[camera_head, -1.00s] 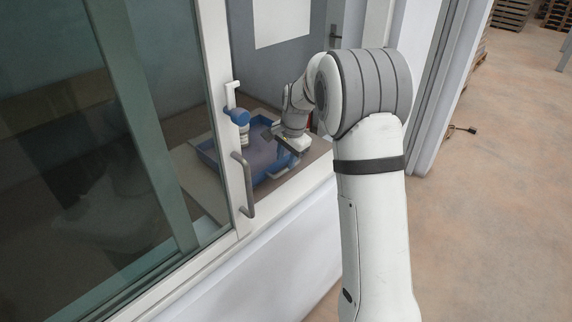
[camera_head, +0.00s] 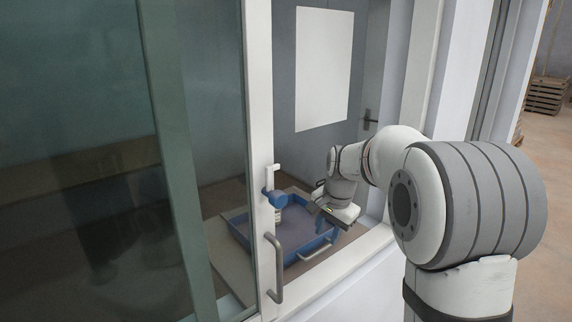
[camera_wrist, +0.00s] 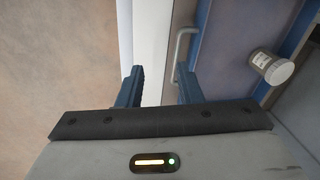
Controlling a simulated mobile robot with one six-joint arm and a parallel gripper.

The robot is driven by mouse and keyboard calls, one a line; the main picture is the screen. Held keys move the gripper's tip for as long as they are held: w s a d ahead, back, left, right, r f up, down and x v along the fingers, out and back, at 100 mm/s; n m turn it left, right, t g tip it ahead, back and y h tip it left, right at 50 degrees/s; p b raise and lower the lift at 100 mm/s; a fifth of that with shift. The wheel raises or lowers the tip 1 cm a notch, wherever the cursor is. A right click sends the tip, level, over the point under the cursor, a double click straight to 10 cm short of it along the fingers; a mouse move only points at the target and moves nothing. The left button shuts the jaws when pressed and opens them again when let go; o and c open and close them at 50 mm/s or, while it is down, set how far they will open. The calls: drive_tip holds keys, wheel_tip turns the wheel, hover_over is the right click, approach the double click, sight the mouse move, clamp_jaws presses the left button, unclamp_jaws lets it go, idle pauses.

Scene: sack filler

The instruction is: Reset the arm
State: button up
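My gripper (camera_wrist: 160,88) shows its two blue fingers apart with nothing between them in the wrist view. In the head view my wrist and gripper (camera_head: 322,222) are inside the opening of the enclosure, over the near right side of a blue tray (camera_head: 240,240). The tray's handle (camera_wrist: 181,50) shows just beyond the right finger in the wrist view. My gripper is apart from it as far as I can see.
A white jar (camera_wrist: 272,66) stands in the tray. A white sill (camera_head: 350,262) runs below my arm. Open floor lies at the right.

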drive_tip(key=s+d+n+t+h, duration=0.1)
drive_tip(key=s+n, duration=0.7)
drive_tip(key=s, duration=2)
drive_tip(key=shift+s+d+r+n+b, duration=0.2)
drive_tip(key=shift+s+d+n+b, duration=0.1)
drive_tip(key=shift+s+n, duration=0.1)
